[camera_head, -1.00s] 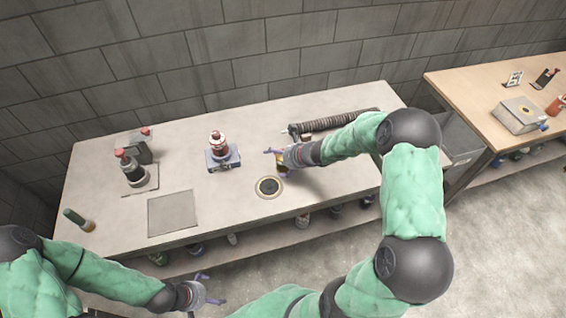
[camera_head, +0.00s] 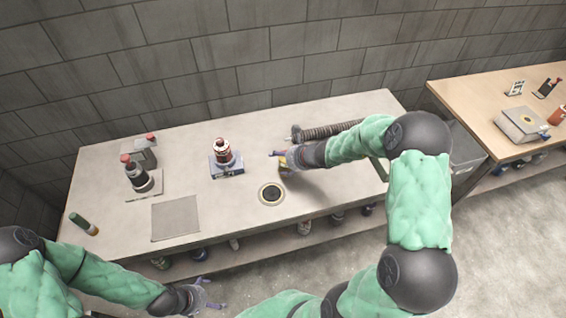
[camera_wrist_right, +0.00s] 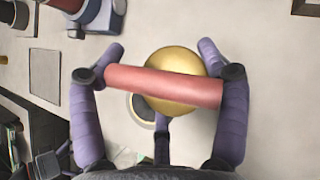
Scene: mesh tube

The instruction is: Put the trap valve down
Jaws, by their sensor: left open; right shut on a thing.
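The trap valve is a brass ball (camera_wrist_right: 176,62) with a red bar handle (camera_wrist_right: 165,87) across it in the right wrist view. My right gripper (camera_wrist_right: 161,70) is shut on it, with a purple finger at each end of the bar. In the head view, my right gripper (camera_head: 279,157) is over the right-middle of the grey bench (camera_head: 110,205), and the valve (camera_head: 285,169) shows small and partly hidden beneath it. I cannot tell whether the valve touches the bench. My left gripper (camera_head: 207,293) is open and empty in front of the bench.
A dark-centred ring (camera_head: 271,194) is in the bench just front-left of the valve. A ribbed hose (camera_head: 328,131) lies behind my right gripper. A red-topped bottle on a device (camera_head: 226,168) stands to the left. A grey square plate (camera_head: 175,218) and dark bottle (camera_head: 136,176) are further left.

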